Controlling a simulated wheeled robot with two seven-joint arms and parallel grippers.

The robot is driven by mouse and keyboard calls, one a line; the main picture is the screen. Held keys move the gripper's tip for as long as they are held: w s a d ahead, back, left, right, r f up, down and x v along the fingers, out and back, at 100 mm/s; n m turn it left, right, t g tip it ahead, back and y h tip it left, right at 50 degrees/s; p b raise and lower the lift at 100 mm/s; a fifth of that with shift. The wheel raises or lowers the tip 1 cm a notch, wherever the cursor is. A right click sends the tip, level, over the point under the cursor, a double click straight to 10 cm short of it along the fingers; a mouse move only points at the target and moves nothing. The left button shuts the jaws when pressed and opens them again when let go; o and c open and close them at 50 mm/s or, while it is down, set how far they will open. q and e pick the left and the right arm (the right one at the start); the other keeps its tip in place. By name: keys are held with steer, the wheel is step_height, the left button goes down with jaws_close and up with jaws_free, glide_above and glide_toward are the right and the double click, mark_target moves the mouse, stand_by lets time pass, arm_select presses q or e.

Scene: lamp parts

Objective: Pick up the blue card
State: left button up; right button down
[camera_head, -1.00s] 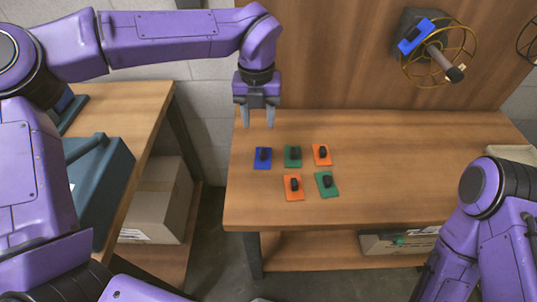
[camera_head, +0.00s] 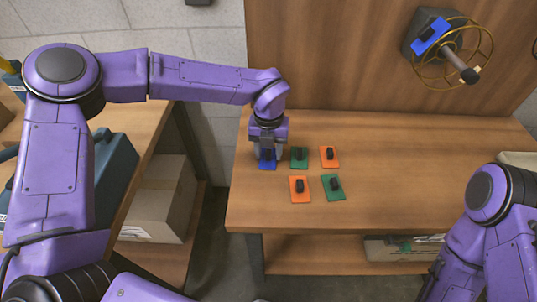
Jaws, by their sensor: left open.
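The blue card (camera_head: 267,164) lies flat on the wooden table at the left end of the back row of cards. My left gripper (camera_head: 268,155) points down right over it, open, with its fingers at the card's dark raised handle and hiding most of it. Whether the fingers touch the card cannot be told. My right arm (camera_head: 485,215) is at the right edge of the view, and its gripper is out of the picture.
Green (camera_head: 299,157) and orange (camera_head: 329,156) cards lie to the right of the blue one. Another orange card (camera_head: 299,189) and green card (camera_head: 333,187) lie in front. A second blue card (camera_head: 431,37) is on a wall-mounted lamp part with a brass wire cage (camera_head: 487,50). The table's right half is clear.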

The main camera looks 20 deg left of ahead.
arm_select(q)
jaws_close()
step_height(320, 180, up, 3)
steer(key=shift+f, duration=0.2)
steer(key=s+d+r+b, duration=0.3)
steer(key=s+d+r, duration=0.6)
steer(key=d+r, duration=0.1)
steer(key=shift+s+d+r, duration=0.25)
